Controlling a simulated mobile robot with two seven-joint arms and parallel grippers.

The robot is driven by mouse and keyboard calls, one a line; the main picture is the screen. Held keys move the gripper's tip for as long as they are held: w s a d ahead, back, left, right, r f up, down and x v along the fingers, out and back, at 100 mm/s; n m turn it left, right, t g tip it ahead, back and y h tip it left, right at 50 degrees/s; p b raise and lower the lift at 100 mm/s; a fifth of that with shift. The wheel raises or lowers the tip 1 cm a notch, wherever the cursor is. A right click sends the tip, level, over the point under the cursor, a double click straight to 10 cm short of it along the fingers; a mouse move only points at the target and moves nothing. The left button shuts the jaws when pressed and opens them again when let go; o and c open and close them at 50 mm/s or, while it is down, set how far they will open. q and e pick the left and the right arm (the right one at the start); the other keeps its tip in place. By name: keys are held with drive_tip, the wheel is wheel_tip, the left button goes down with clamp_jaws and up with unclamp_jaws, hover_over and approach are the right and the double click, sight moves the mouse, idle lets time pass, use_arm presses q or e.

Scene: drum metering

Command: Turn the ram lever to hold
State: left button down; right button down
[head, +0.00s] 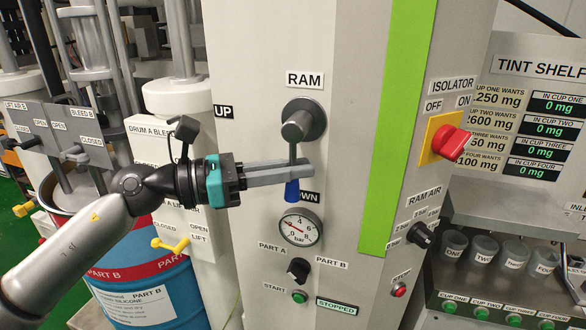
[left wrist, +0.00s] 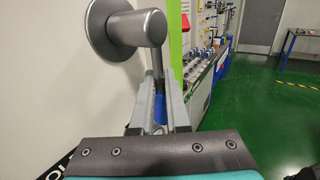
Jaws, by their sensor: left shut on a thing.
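The ram lever has a grey hub (head: 303,121) on the pale cabinet panel, under the RAM label (head: 304,79). Its thin arm hangs straight down from the hub to a blue handle (head: 292,190), beside the partly covered DOWN label. An UP label (head: 224,111) is at the left; I see no hold label. My left gripper (head: 309,171) reaches in from the left and is shut on the lever near the top of the blue handle. In the left wrist view the blue handle (left wrist: 159,108) stands between the two fingers, below the hub (left wrist: 138,27). My right gripper is not in view.
A pressure gauge (head: 300,229) sits just below the lever, with the part selector knob (head: 299,269) and green start button (head: 299,296) lower down. A red isolator switch (head: 450,142) is at the right. A blue and red drum (head: 150,297) stands at the lower left.

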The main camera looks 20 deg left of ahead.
sight(264, 157)
use_arm(q)
drive_tip(key=shift+f, duration=0.45)
drive_tip(key=a+m+g+y+p, duration=0.1)
drive_tip(key=y+p, duration=0.1)
drive_tip(key=a+r+m+y+p, duration=0.1)
drive_tip(key=y+p, duration=0.1)
drive_tip(key=a+r+m+g+y+p, duration=0.1)
drive_tip(key=a+y+p, duration=0.1)
drive_tip(key=y, duration=0.1)
drive_tip(key=shift+a+m+g, duration=0.1)
drive_tip(key=shift+m+g, duration=0.2)
drive_tip(key=shift+f, duration=0.1)
drive_tip(key=c, duration=1.1)
unclamp_jaws()
drive_tip(key=shift+o, duration=1.4)
drive_tip(key=shift+w+a, duration=0.1)
drive_tip(key=shift+a, duration=0.1)
drive_tip(key=shift+d+r, duration=0.1)
drive_tip(key=shift+r, duration=0.1)
